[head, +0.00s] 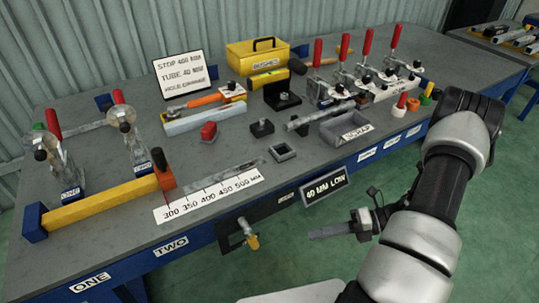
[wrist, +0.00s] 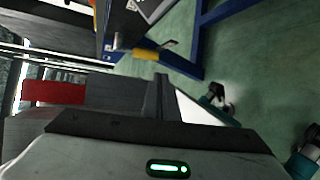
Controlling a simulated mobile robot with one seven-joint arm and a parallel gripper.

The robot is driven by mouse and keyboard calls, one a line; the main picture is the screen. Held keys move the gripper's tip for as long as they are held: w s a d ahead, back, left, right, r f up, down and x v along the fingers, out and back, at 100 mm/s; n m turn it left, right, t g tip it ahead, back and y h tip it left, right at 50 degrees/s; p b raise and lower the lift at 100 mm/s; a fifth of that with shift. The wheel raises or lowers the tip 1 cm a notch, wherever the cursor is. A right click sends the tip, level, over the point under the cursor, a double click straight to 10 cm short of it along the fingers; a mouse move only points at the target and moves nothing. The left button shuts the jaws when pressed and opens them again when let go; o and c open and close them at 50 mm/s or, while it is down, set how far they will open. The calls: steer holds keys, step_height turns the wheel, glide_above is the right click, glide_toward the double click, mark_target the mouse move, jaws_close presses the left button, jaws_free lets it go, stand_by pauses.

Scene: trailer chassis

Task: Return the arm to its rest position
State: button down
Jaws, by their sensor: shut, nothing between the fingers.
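My gripper (head: 314,236) is in front of the workbench in the head view, low at the right of centre, over the green floor. It is shut and empty, pointing left. My grey and black arm reaches in from the lower right and bends back down to it. In the wrist view the closed fingers (wrist: 160,92) stand upright near the middle, with floor and a blue bench leg beyond them. Nothing is touching the fingers.
The grey workbench (head: 110,190) carries clamps, a yellow box (head: 257,56), a scrap tray (head: 350,128) and a yellow bar (head: 100,205). A yellow-ended fitting (head: 252,241) juts from its front edge, left of my gripper. The sign reading "40 MM LOW" (head: 325,187) hangs close above. Green floor is open in front.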

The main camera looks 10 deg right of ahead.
steer(key=s+a+r+n+h, duration=0.1)
steer(key=a+r+n+h, duration=0.3)
steer(key=r+n, duration=0.6)
steer(key=a+r+n+g+h, duration=0.1)
steer(key=a+r+n+h, duration=0.3)
steer(key=r+n, duration=0.6)
steer(key=s+a+r+n+h, duration=0.1)
steer(key=a+r+n+h, duration=0.3)
steer(key=r+n, duration=0.6)
steer(key=s+d+r+n+t+h, duration=0.2)
steer(key=s+d+r+n+t, duration=0.15)
steer(key=s+r+n, duration=0.2)
step_height(320, 180, up, 21)
steer(key=p, duration=2)
steer(key=shift+w+a+f, duration=0.15)
steer(key=shift+w+a, duration=0.1)
steer(key=shift+a, duration=0.15)
steer(key=shift+n+t, duration=0.25)
steer(key=shift+a, duration=0.1)
